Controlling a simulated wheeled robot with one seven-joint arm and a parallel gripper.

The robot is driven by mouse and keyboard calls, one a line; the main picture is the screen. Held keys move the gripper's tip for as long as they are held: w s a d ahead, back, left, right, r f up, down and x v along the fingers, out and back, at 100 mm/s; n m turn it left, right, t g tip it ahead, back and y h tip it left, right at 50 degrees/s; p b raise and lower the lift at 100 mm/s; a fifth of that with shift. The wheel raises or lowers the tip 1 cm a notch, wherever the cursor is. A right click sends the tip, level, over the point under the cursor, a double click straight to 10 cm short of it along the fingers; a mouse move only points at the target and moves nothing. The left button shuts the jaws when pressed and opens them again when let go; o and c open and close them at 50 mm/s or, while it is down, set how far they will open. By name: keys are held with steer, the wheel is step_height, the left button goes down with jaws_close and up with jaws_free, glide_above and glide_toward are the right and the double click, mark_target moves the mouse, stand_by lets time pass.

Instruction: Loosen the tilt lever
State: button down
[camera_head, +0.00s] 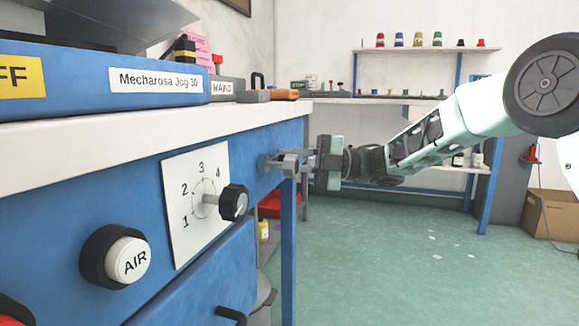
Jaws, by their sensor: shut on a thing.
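The tilt lever (266,162) appears as a small grey fitting sticking out near the right end of the bench's blue front panel. My gripper (291,163) reaches in from the right, its fingers level and pointing left at this fitting. The fingers are shut on it, and they hide most of its shape. How far the lever is turned cannot be told from this view.
The blue front panel (140,215) carries a black dial knob (234,203) on a plate numbered 1 to 4 and a white AIR button (127,260). The white worktop (130,140) overhangs above. Open green floor (400,260) lies to the right; shelves stand behind.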

steer(key=shift+s+r+n+h, duration=0.1)
steer(key=shift+r+n+h, duration=0.5)
steer(key=shift+r+n, duration=0.95)
steer(key=shift+f+n, duration=0.25)
steer(key=c, duration=1.4)
jaws_free()
steer(key=shift+o, duration=0.2)
steer(key=shift+f, duration=0.1)
steer(key=d+p, duration=0.6)
steer(key=d, duration=1.1)
steer(key=shift+w+d+r, duration=0.15)
steer(key=shift+w+r, duration=0.05)
steer(key=shift+w, duration=0.15)
